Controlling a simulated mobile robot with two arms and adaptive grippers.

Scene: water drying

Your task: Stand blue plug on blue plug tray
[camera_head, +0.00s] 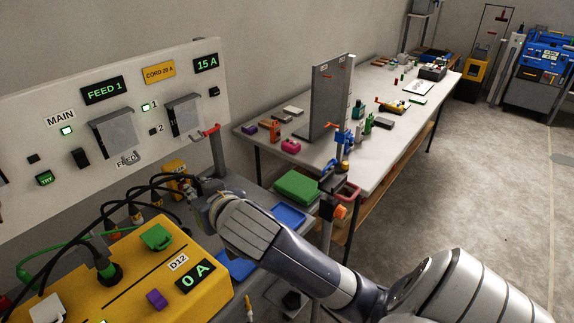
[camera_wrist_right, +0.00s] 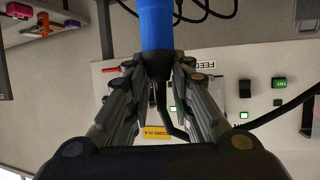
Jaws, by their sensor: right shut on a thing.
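My right gripper (camera_head: 206,206) is above the far end of the yellow box, beside the wall panel. In the right wrist view, its fingers (camera_wrist_right: 158,70) are shut on the dark collar of the blue plug (camera_wrist_right: 157,25). A black cord hangs from the plug between the fingers. The plug is hidden or too small to make out in the head view. A blue tray (camera_head: 288,215) lies to the right of the gripper, in front of the green tray. Another blue surface (camera_head: 238,268) is partly hidden behind my right forearm. I cannot tell which is the blue plug tray. My left gripper is not in view.
The yellow box (camera_head: 180,262) with a 0 A display stands below, with several black cords looping over it. The wall panel (camera_head: 130,105) rises behind. A cluttered long table (camera_head: 375,165) is beyond.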

